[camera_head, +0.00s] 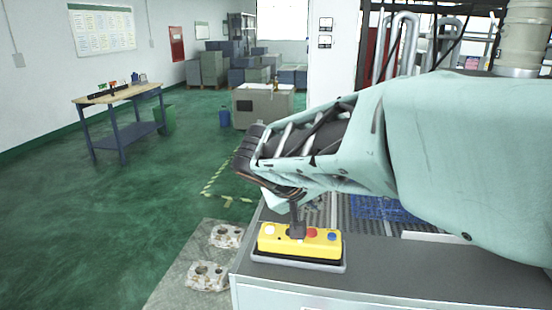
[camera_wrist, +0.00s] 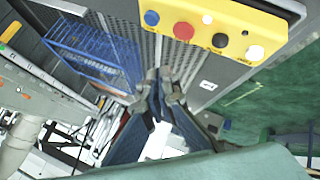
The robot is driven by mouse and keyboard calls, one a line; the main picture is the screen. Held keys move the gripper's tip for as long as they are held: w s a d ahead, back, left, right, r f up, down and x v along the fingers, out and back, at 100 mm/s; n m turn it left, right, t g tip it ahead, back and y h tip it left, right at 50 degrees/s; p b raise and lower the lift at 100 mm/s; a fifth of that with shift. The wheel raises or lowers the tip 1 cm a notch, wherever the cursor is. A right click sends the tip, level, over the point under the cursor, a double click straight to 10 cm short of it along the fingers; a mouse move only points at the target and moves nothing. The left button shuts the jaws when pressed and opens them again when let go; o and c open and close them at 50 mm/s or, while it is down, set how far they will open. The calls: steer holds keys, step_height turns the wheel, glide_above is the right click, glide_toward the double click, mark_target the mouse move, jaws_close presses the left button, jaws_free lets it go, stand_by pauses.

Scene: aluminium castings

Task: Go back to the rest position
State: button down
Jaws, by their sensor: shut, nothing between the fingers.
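My gripper (camera_wrist: 159,80) is shut and empty in the wrist view, its two dark fingertips close together. In the head view my gripper (camera_head: 297,228) hangs low in front of the yellow button box (camera_head: 270,244), hiding part of its top. The box also shows in the wrist view (camera_wrist: 232,22), with blue, red, black and white buttons. I cannot tell whether the fingertips touch the box. My arm, in a pale green cover, reaches in from the right in the head view.
The box sits at the corner of a grey worktop (camera_head: 375,268). A blue basket (camera_head: 385,209) lies behind it, also seen in the wrist view (camera_wrist: 95,48). Metal castings (camera_head: 209,276) rest on a floor-level plate at left. Green floor (camera_head: 90,220) is open beyond.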

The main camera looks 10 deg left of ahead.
steer(key=shift+s+a, duration=0.2)
steer(key=shift+a, duration=0.4)
steer(key=shift+r+p, duration=0.15)
steer(key=shift+p, duration=0.9)
steer(key=shift+d+p, duration=0.15)
steer(key=shift+p, duration=0.7)
